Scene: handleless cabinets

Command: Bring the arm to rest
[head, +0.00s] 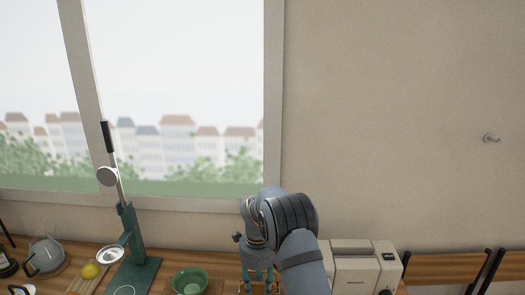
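My arm reaches in from the bottom edge, right of the middle, and bends down over the wooden counter (222,258). My gripper (258,284) points downward at the bottom edge, between the green bowl (190,281) and the cream appliance (356,268). Its teal fingers show only in part. Their tips are cut off or hidden, so I cannot tell whether they are open or hold anything.
A tall green lever press (138,238) stands left of the bowl. A window (180,90) and a wall with a hook (490,138) are behind. Dark-framed wooden pieces (445,268) stand at right.

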